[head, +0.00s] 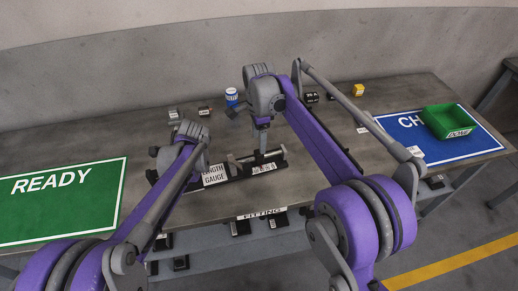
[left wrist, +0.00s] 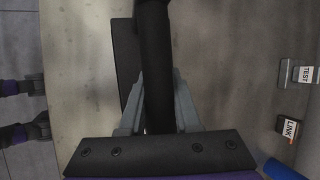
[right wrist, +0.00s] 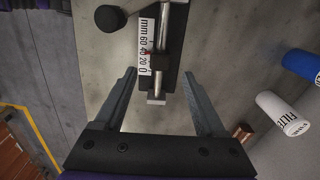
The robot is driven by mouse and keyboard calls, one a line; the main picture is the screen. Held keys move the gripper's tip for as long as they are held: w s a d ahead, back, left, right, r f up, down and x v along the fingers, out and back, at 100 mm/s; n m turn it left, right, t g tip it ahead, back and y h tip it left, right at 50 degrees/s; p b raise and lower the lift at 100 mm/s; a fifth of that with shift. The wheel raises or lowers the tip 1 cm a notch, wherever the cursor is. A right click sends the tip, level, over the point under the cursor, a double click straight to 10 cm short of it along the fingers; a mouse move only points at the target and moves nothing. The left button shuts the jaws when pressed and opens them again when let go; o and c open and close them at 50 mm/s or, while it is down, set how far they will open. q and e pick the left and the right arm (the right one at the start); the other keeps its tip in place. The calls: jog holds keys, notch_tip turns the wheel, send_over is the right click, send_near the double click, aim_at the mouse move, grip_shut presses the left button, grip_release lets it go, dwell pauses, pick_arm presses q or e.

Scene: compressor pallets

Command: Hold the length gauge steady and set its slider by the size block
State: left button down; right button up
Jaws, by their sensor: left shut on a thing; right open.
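The length gauge (head: 232,182) lies near the middle of the table, with a long dark base and a white name label. My left gripper (left wrist: 157,100) is shut on a dark upright bar (left wrist: 154,40), which seems to be part of the gauge. In the right wrist view, the gauge's white mm scale (right wrist: 147,42), metal rod and black slider (right wrist: 160,62) show, with a small red mark beside the scale. My right gripper (right wrist: 160,74) is open above the gauge, its fingers either side of the rod's end, apparently touching nothing. I cannot pick out the size block.
A green READY mat (head: 62,215) lies left. A blue mat (head: 400,122) with a green bin (head: 452,121) lies right. Behind the gauge stand a blue-and-white can (head: 231,97), a yellow block (head: 358,90) and small labelled parts. A FITTING label (head: 262,213) is on the front edge.

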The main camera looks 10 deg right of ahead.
notch_tip(320, 180, up, 4)
jog(key=shift+r, duration=0.15)
dwell(0.9)
pick_arm(q)
jog(key=c, duration=0.5)
grip_release()
jog(key=shift+c, duration=0.2)
jog(key=v, duration=1.2)
